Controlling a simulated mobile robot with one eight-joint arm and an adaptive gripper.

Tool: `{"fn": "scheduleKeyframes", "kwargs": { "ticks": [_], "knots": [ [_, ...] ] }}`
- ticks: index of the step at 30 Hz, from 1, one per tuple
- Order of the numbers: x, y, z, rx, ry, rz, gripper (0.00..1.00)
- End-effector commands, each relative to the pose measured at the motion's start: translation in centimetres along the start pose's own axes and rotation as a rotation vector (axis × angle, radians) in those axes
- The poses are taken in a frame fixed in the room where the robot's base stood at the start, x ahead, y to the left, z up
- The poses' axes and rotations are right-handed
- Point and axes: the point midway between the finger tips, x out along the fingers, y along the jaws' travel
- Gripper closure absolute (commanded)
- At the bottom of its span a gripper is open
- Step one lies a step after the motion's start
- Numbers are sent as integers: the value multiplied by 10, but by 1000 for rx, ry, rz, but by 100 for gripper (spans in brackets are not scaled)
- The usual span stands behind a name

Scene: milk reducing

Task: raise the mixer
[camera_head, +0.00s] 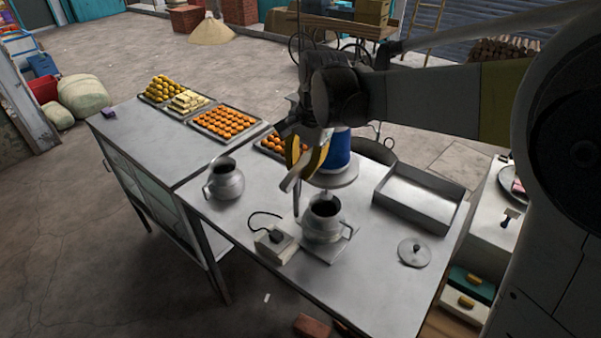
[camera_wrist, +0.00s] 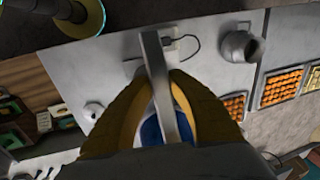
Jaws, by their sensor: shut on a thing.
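A pale metal bar, which looks like the mixer (camera_head: 291,181), slants down from my gripper (camera_head: 306,160) in the head view. My gripper's yellow fingers are shut on it. In the wrist view the mixer (camera_wrist: 155,62) runs between the two fingers (camera_wrist: 165,105) and extends toward the top. A grey metal pot (camera_head: 325,232) with a dark opening stands on a plate on the table. The mixer's visible lower end is up and left of the pot's mouth, apparently clear of it. The mixer's upper part is hidden by the fingers.
A blue object (camera_head: 338,152) stands on a round grey plate behind the gripper. A corded box (camera_head: 277,246) is beside the pot. A metal jug (camera_head: 224,182) stands left, an empty tray (camera_head: 408,202) right, a lid (camera_head: 413,252) at front right. The table's front left is clear.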

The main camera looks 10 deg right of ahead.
Motion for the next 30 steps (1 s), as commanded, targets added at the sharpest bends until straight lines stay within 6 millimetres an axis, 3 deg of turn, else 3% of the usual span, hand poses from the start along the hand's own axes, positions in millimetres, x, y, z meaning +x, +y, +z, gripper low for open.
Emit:
{"fn": "scheduleKeyframes", "kwargs": {
  "ticks": [5,6,8,20,30],
  "knots": [
    [1,0,0,0,1,-1,100],
    [1,0,0,0,1,0,74],
    [1,0,0,0,1,0,56],
    [-6,0,0,0,0,0,56],
    [-75,0,0,1,0,0,56]
  ]
}}
